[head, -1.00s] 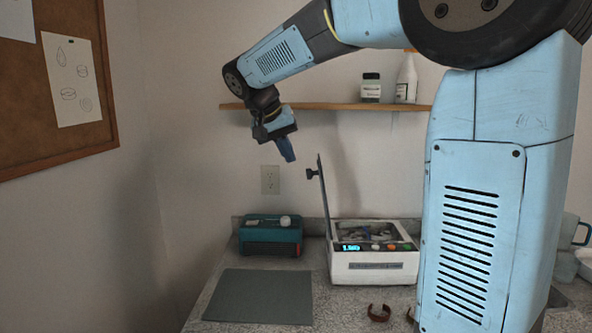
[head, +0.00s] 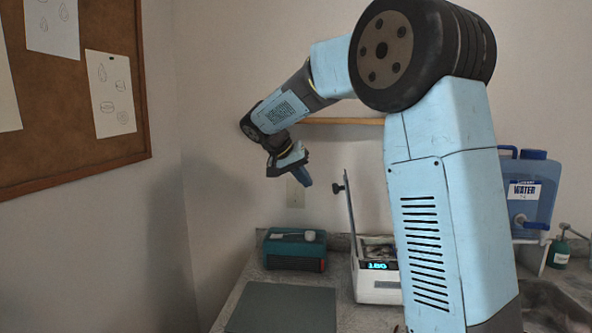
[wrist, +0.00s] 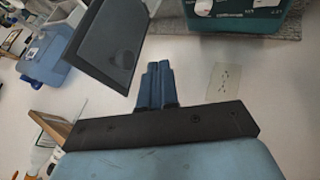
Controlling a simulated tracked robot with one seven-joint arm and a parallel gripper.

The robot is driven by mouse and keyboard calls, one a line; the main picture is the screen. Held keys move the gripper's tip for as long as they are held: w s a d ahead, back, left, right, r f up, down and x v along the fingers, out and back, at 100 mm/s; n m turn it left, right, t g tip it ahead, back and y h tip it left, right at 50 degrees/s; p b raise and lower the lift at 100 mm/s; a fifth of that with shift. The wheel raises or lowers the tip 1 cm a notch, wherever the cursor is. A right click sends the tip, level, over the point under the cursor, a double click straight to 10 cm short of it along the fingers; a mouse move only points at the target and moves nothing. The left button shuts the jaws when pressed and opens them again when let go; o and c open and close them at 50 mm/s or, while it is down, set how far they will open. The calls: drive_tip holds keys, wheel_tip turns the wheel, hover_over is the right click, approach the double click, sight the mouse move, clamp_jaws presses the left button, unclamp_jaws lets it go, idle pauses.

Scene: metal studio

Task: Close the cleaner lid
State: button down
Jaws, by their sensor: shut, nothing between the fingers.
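The white cleaner (head: 376,290) stands on the counter with a lit display, its right side hidden behind my arm. Its lid (head: 351,222) stands up nearly vertical, open, with a dark knob (head: 338,188) facing left. In the wrist view the lid (wrist: 103,48) is a dark panel at upper left. My gripper (head: 307,183) is shut and empty, left of the knob at about its height, apart from the lid in the picture. Its closed blue fingers show in the wrist view (wrist: 158,68).
A teal box (head: 295,250) sits left of the cleaner, behind a grey mat (head: 282,308). A wall shelf (head: 345,121) runs behind my arm. A blue water container (head: 527,195) stands at right near a sink (head: 555,305). A pinboard (head: 75,150) hangs at left.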

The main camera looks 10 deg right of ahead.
drive_tip(key=shift+s+d+f, duration=0.1)
drive_tip(key=shift+d+f, duration=0.15)
drive_tip(key=shift+d, duration=0.65)
drive_tip(key=shift+s+d+f, duration=0.1)
drive_tip(key=shift+d+f, duration=0.15)
drive_tip(key=shift+d, duration=0.65)
drive_tip(key=shift+d+f, duration=0.25)
drive_tip(key=shift+d, duration=0.65)
